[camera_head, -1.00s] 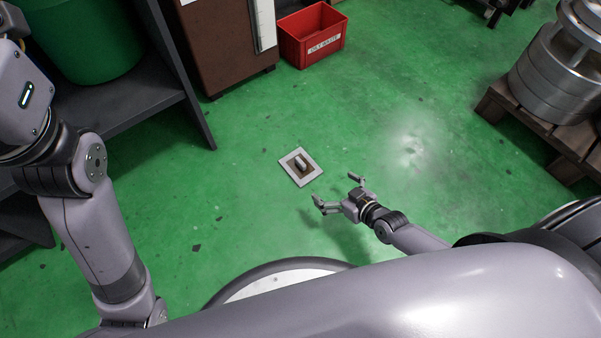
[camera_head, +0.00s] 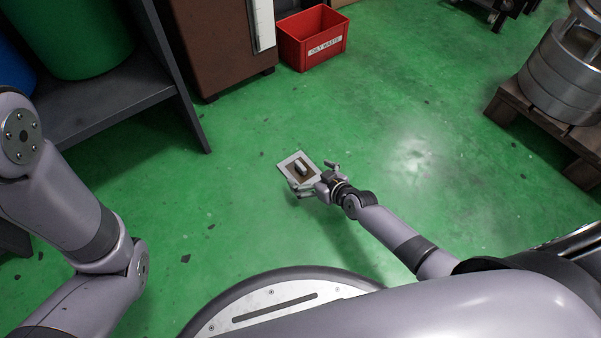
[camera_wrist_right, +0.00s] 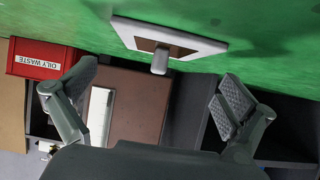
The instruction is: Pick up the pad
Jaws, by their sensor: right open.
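The pad (camera_head: 290,168) is a pale square plate with a brown centre and a raised light grip on top. It lies on the green floor in the head view. In the right wrist view the pad (camera_wrist_right: 205,45) shows near the top, with its grip (camera_wrist_right: 160,61) pointing into the space between the fingers. My right gripper (camera_head: 312,177) is open and empty, at the near right edge of the pad; it also shows in the wrist view (camera_wrist_right: 155,100). I cannot tell whether a finger touches the pad. My left arm is at the left of the head view, its gripper out of frame.
A red oily waste bin (camera_head: 313,38) stands at the back beside a brown cabinet (camera_head: 215,45). A dark shelf (camera_head: 105,110) with a green barrel (camera_head: 80,35) is at the left. A wooden pallet (camera_head: 545,135) with metal cylinders is at the right. The floor around the pad is clear.

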